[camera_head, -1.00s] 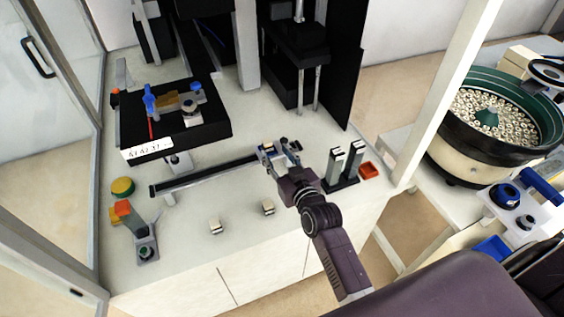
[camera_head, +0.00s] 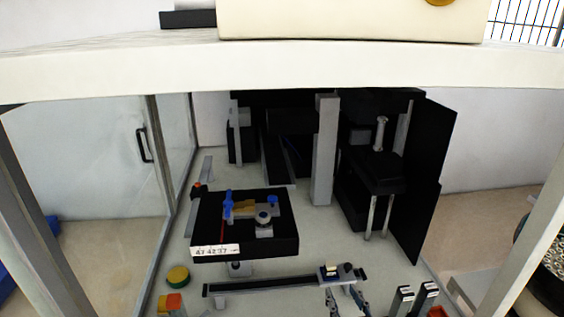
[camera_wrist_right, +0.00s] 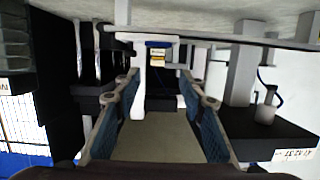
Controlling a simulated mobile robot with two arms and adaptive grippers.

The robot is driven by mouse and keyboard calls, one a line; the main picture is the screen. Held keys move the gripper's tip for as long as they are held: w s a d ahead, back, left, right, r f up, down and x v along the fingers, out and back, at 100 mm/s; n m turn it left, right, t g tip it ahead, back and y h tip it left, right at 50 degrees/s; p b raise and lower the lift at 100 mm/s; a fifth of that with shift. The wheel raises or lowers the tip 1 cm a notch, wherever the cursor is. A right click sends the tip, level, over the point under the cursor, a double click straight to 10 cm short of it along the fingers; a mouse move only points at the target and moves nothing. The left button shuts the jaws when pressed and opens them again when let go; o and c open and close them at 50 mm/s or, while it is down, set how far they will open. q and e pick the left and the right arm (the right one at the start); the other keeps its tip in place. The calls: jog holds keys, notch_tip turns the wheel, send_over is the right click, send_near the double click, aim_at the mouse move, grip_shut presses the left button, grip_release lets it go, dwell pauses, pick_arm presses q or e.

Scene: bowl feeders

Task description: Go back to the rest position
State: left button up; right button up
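My right gripper (camera_head: 346,298) shows at the bottom edge of the head view, its two fingers apart. In the right wrist view my right gripper (camera_wrist_right: 160,95) also has its fingers spread wide, with nothing seen held between them. The fingertips are just in front of a small carriage (camera_head: 341,272) at the right end of a black rail (camera_head: 270,287). I cannot tell whether they touch it. The rest of my right arm is cut off below the head view. My left gripper is in neither view.
A black fixture (camera_head: 270,244) with blue parts stands behind the rail. A black press (camera_head: 375,170) stands at the back right. Two upright posts (camera_head: 403,298) are right of the gripper. A yellow-green button (camera_head: 178,275) is at the left. A white frame beam (camera_head: 110,72) crosses above.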

jog(key=s+f+g, duration=0.3)
jog(key=s+g, duration=0.1)
jog(key=s, duration=0.6)
jog(key=s+f+n+g, duration=0.1)
jog(key=s+f+g, duration=0.25)
jog(key=s, duration=0.55)
jog(key=s+f+g, duration=0.2)
jog(key=s+g, duration=0.2)
jog(key=s, duration=0.6)
notch_tip(320, 180, down, 25)
jog(key=s+g, duration=0.1)
jog(key=g, duration=0.1)
jog(key=s+d+f, duration=0.1)
jog(key=s+f, duration=0.7)
jog(key=s, duration=0.1)
jog(key=s+d+f, duration=0.2)
jog(key=s+f, duration=0.6)
jog(key=shift+s+d+f+n+g+h, duration=0.25)
jog(key=shift+s+f+n+g+h, duration=0.1)
jog(key=shift+s+f+n+h, duration=0.05)
